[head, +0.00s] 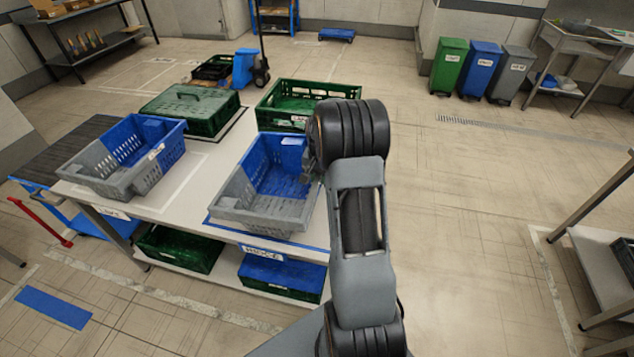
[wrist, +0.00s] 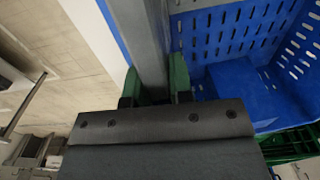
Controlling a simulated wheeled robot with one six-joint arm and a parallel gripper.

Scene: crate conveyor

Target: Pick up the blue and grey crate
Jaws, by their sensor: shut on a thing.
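A blue and grey crate (head: 262,222) stands at the front right of the white table, over a blue outline; I cannot tell whether its bottom is clear of the tabletop. Its back half is blue and its front half grey. A second blue and grey crate (head: 122,178) stands to its left, apart from it. My gripper (head: 312,172) is at the right wall of the first crate, partly hidden by my arm. In the wrist view its green-padded fingers (wrist: 160,86) are shut on that crate's wall, one on each side, and the slotted blue inside (wrist: 222,35) shows to the right.
A green crate (head: 300,90) stands behind the held one, and a lidded green crate (head: 196,103) stands at the back left. More crates sit on the shelf below. Green, blue and grey bins (head: 480,68) stand at the far wall. The floor to the right is open.

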